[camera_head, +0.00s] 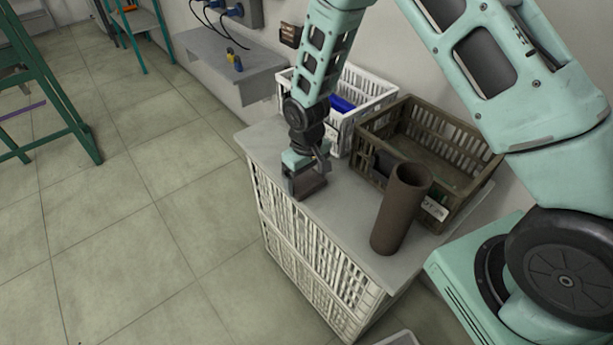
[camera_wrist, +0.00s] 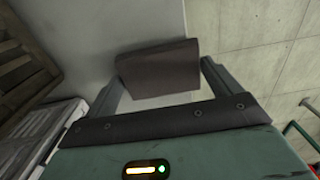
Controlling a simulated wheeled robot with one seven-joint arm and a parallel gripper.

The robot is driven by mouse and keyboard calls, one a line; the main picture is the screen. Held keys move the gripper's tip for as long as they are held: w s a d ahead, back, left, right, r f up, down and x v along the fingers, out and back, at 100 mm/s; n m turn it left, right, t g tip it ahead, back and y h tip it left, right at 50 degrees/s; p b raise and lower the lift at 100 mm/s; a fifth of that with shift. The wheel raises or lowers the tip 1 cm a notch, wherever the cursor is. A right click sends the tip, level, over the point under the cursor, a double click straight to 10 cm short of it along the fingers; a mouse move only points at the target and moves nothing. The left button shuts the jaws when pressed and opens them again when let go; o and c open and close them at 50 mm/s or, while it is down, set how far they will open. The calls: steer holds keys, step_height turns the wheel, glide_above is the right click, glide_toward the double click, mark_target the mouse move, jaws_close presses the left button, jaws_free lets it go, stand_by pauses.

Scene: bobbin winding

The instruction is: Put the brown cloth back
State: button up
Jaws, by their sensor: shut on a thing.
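The brown cloth (camera_head: 311,189) is a small folded block at the left end of the grey counter top (camera_head: 343,200). My gripper (camera_head: 305,180) points down and is shut on it. In the wrist view the brown cloth (camera_wrist: 158,68) spans the space between the two fingers of my gripper (camera_wrist: 160,80), above the pale counter surface. Whether its underside touches the counter cannot be told.
A white crate (camera_head: 375,95) with a blue thing (camera_head: 341,104) inside stands behind my gripper. A brown crate (camera_head: 459,207) is to its right. A brown upright tube (camera_head: 399,215) stands at the counter's front right. The counter between cloth and tube is clear.

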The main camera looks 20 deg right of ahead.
steer(key=shift+f, duration=0.15)
steer(key=o, duration=0.7)
